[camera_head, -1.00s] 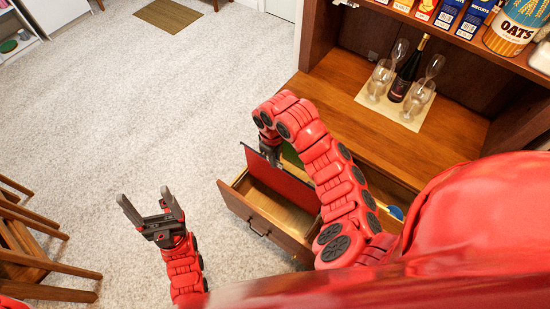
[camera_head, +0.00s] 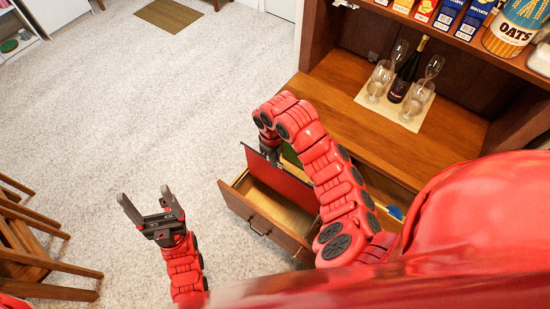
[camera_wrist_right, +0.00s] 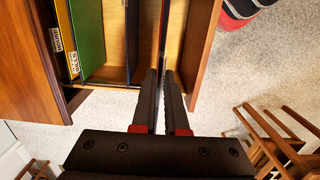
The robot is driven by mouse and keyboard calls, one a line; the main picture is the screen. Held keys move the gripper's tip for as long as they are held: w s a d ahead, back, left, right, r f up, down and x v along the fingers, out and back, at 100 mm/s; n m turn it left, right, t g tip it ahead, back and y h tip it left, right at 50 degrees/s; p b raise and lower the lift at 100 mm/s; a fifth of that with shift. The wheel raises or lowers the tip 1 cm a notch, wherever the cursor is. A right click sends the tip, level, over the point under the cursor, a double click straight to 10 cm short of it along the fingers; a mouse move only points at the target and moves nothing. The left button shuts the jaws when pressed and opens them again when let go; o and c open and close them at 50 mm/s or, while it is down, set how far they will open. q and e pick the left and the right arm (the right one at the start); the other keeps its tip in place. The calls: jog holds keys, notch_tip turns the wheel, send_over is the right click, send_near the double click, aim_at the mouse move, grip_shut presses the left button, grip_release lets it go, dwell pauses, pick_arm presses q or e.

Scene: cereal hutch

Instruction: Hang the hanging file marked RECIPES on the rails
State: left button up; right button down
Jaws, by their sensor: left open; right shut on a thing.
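A red hanging file (camera_head: 285,184) with a dark top bar is in the open wooden drawer (camera_head: 258,216), spanning it lengthwise. It also shows nearly edge-on as a thin dark line in the right wrist view (camera_wrist_right: 163,38). My right gripper (camera_head: 268,150) is shut on its top edge, near the far left end. No RECIPES label is readable, and I cannot tell whether the file's hooks touch the rails. My left gripper (camera_head: 147,197) is open and empty above the carpet, left of the drawer.
A green file (camera_wrist_right: 88,35) and others with small tabs stand at the drawer's cabinet side. Glasses and a dark bottle (camera_head: 406,72) stand on a mat on the hutch counter (camera_head: 330,100). A wooden chair (camera_head: 30,245) is at lower left. The carpet between is clear.

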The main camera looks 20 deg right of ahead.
jog(key=shift+f+b, duration=7.65)
jog(key=shift+f, duration=2.7)
jog(key=shift+r, duration=0.15)
jog(key=c, duration=0.5)
grip_release()
jog(key=shift+c, duration=0.2)
jog(key=shift+r, duration=0.1)
jog(key=shift+w+a+r+p, duration=0.1)
jog(key=shift+r+p, duration=0.6)
jog(key=shift+r, duration=0.55)
jog(key=shift+w+r+p, duration=0.1)
jog(key=shift+r+p, duration=0.6)
jog(key=shift+r, duration=0.5)
jog(key=shift+f, duration=0.1)
